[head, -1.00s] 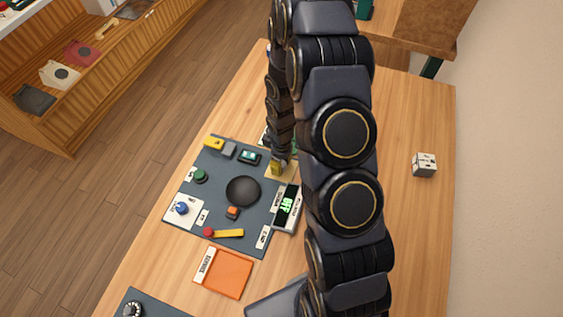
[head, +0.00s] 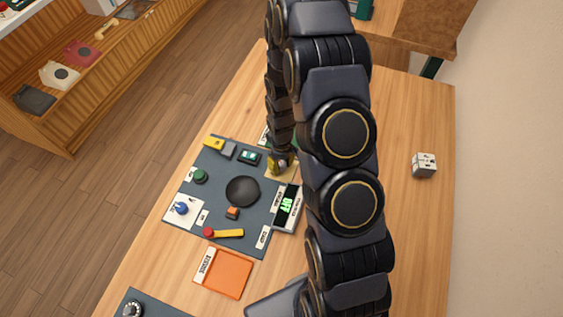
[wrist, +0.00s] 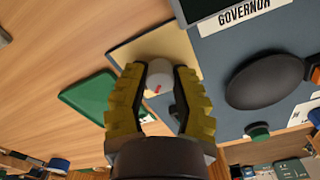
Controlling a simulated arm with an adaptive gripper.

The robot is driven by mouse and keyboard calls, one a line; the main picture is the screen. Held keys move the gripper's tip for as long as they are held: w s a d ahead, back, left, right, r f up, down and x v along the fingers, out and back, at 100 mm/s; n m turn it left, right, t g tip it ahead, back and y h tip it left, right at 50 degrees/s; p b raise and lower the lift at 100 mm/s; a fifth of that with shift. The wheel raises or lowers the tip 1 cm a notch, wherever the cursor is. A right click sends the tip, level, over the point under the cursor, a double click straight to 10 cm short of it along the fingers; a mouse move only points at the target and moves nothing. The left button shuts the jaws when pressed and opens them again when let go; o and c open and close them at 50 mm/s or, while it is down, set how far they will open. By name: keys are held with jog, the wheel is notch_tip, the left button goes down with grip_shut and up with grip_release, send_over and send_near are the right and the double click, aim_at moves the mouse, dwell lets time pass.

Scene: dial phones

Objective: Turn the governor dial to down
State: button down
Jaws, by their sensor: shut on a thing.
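The governor dial (wrist: 160,74) is a pale round knob with a red mark on its side, seen in the wrist view. It stands on a beige plate (wrist: 150,47), which also shows in the head view (head: 290,176). The "GOVERNOR" label (wrist: 243,14) is at the top of the wrist view. My gripper (wrist: 158,80) has yellow ridged fingers, one on each side of the knob, and is shut on it. In the head view my gripper (head: 280,164) is low over the plate, and it hides the knob. I cannot read which position the red mark points to.
A grey display box (head: 287,207) with green text stands beside the plate. The dark panel (head: 220,160) also holds a black round pad (head: 242,191), a green button (head: 200,176) and a red-yellow lever (head: 225,233). A green piece (wrist: 90,97) lies beside the plate.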

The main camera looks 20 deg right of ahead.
aim_at(281, 163)
jog(key=c, duration=0.8)
grip_release()
jog(key=shift+r, duration=6)
